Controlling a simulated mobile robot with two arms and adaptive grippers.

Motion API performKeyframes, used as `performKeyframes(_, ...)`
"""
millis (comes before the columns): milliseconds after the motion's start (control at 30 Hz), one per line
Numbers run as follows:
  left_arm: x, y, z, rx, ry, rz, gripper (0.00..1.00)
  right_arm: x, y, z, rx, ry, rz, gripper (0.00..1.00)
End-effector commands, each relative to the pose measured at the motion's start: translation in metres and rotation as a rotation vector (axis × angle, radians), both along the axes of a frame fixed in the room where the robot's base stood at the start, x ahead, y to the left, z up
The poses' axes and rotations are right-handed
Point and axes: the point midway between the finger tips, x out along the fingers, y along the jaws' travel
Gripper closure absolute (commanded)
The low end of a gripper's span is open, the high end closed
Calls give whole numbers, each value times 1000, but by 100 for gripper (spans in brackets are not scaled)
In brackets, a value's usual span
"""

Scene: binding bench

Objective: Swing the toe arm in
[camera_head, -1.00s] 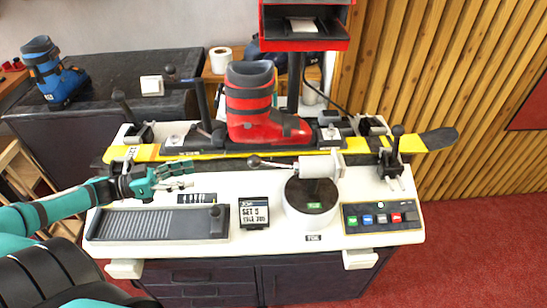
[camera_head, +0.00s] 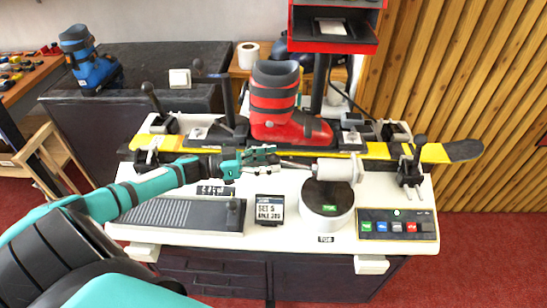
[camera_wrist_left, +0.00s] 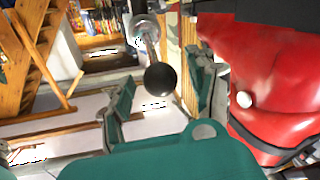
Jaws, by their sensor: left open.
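The toe arm (camera_head: 335,170) is a pale cylinder on a round white base marked with a toe label. Its thin rod points left, towards my left gripper. My left gripper (camera_head: 272,156) is open at the rod's end, in front of the red boot (camera_head: 290,108). In the left wrist view the rod's black ball knob (camera_wrist_left: 160,80) shows between the two spread teal fingers (camera_wrist_left: 162,98), with gaps on both sides. In the head view the fingers hide the knob. My right gripper is out of view.
The red boot stands on a yellow ski (camera_head: 435,153) close behind my left gripper. A small display (camera_head: 269,209), a button panel (camera_head: 397,225) and a ridged grey tray (camera_head: 180,214) lie on the white bench top.

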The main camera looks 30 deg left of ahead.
Motion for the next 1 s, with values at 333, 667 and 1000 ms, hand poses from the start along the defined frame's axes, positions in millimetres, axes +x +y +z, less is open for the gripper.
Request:
performKeyframes(333, 8, -9, 0, 1, 0, 0, 42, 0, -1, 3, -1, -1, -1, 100)
performKeyframes(667, 8, -9, 0, 0, 0, 0, 72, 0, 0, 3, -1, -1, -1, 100)
performKeyframes(1000, 8, -9, 0, 0, 0, 0, 100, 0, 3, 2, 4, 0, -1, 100)
